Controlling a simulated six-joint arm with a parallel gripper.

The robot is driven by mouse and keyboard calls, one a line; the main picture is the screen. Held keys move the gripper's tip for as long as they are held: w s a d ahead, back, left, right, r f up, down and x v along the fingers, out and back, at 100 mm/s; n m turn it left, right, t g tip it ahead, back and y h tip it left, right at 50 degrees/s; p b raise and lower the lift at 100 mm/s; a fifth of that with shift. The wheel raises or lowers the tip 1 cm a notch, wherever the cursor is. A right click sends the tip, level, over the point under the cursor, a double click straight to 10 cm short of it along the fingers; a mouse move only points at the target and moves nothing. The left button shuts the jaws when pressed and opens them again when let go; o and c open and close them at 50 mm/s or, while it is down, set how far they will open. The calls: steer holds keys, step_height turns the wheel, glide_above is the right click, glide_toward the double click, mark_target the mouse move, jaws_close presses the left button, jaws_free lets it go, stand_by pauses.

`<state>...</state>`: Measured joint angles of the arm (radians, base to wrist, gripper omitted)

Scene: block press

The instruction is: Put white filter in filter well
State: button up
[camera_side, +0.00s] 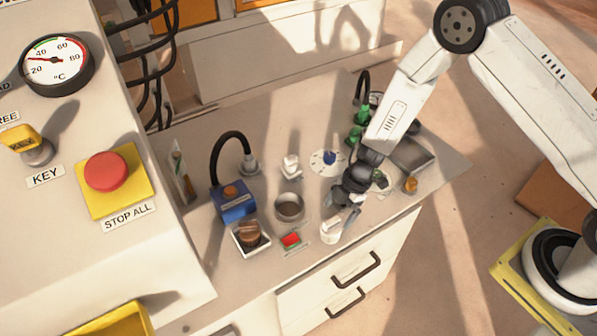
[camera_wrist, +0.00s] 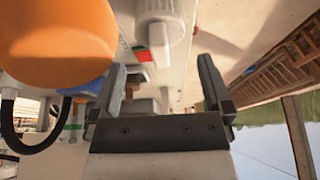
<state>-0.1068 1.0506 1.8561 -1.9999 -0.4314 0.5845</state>
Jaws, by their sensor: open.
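A small white ribbed cylinder, which looks like the white filter (camera_side: 330,233), stands near the front edge of the counter in the side view. In the wrist view a white capped cylinder, likely the same filter (camera_wrist: 160,28), shows beyond the fingertips and apart from them. My gripper (camera_side: 346,213) is just above and right of the filter in the side view. Its two fingers are spread with nothing between them in the wrist view (camera_wrist: 160,78). A round metal-rimmed cup, likely the filter well (camera_side: 289,207), is to the left of the filter and looks empty.
A brown knob in a white tray (camera_side: 250,237) and a blue box (camera_side: 233,201) with a black hose are further left. A white fitting (camera_side: 290,167) and a dial (camera_side: 329,162) stand behind. The counter drops at its front edge.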

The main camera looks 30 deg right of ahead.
mark_target(334, 219)
steer(key=shift+x, duration=2.6)
steer(key=c, duration=1.3)
steer(key=shift+o, duration=0.2)
steer(key=shift+r, duration=0.15)
steer(key=shift+r, duration=4.85)
